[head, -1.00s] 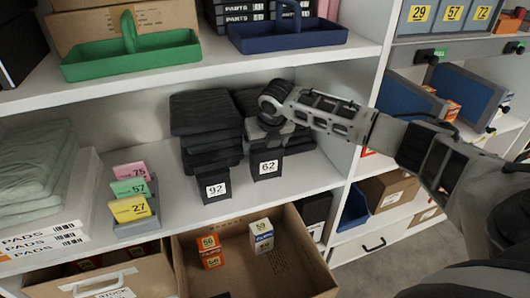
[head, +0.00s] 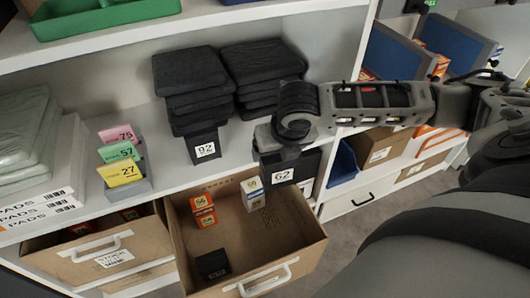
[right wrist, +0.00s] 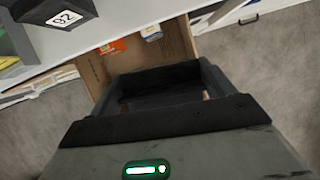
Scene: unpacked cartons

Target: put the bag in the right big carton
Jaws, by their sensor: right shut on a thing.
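The bag appears to be the black block-like thing with a white 62 label (head: 282,177). My right gripper (head: 284,150) is shut on it from above and holds it in front of the shelf edge, near the back right corner of the right big carton (head: 311,238). In the right wrist view the gripper (right wrist: 162,90) shows dark jaws; the held thing is hard to make out there. The right carton is open and brown, with a white handle. It holds orange boxes (head: 203,210), a white-and-blue box (head: 252,192) and a black thing (head: 213,264). My left gripper is out of view.
A black 92-labelled thing (head: 204,146) stands before one dark stack (head: 188,75); a second stack (head: 262,65) is beside it. The left carton (head: 110,258) adjoins the right one. Coloured cards (head: 120,160) stand on the shelf. Floor (head: 365,215) is clear at right.

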